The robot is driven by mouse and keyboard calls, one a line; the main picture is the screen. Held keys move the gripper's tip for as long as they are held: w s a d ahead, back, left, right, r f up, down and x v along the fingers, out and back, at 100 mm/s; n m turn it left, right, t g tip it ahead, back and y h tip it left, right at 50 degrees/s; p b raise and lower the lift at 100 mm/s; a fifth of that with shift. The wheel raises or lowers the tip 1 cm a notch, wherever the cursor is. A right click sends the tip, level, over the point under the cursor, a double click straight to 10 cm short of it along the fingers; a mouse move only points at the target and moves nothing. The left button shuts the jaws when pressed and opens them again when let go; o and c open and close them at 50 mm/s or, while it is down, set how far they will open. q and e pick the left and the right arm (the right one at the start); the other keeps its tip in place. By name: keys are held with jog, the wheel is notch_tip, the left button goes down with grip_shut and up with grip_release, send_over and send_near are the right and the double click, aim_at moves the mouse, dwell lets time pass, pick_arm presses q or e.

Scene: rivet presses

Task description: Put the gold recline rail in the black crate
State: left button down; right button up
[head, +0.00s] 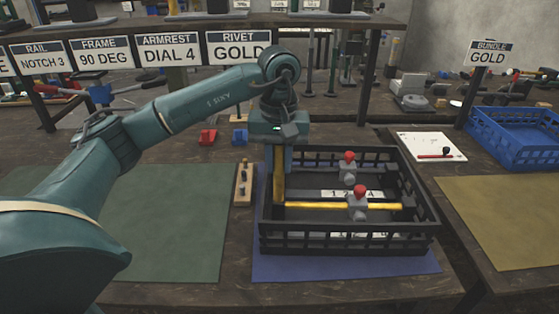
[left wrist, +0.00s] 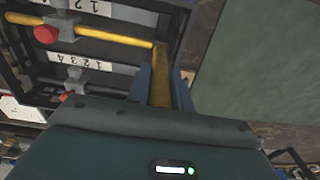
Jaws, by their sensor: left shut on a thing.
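The gold recline rail (head: 325,206) lies level across the front part of the black crate (head: 350,246), with a grey slider and red knob on it. In the left wrist view the rail (left wrist: 115,40) runs left from the jaws. My left gripper (head: 278,172) points down inside the crate's left end. It is shut on a gold upright piece that seems to meet the rail's left end. In the left wrist view this piece sits between the blue fingers of the gripper (left wrist: 161,88). I cannot tell whether the rail touches the crate floor. My right gripper is out of view.
A second red-knobbed slider (head: 348,166) stands behind the rail in the crate. The crate sits on a blue mat (head: 330,268). A wooden block with pegs (head: 243,184) lies close left. A green mat (head: 180,255) is clear. A blue crate (head: 520,150) stands at right.

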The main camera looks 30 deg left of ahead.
pick_arm(q)
jog(key=shift+f, duration=0.2)
jog(key=c, duration=1.3)
grip_release()
jog(key=shift+o, duration=0.2)
notch_tip(320, 180, up, 11)
jog(key=shift+p, duration=0.6)
jog(key=shift+r, duration=0.65)
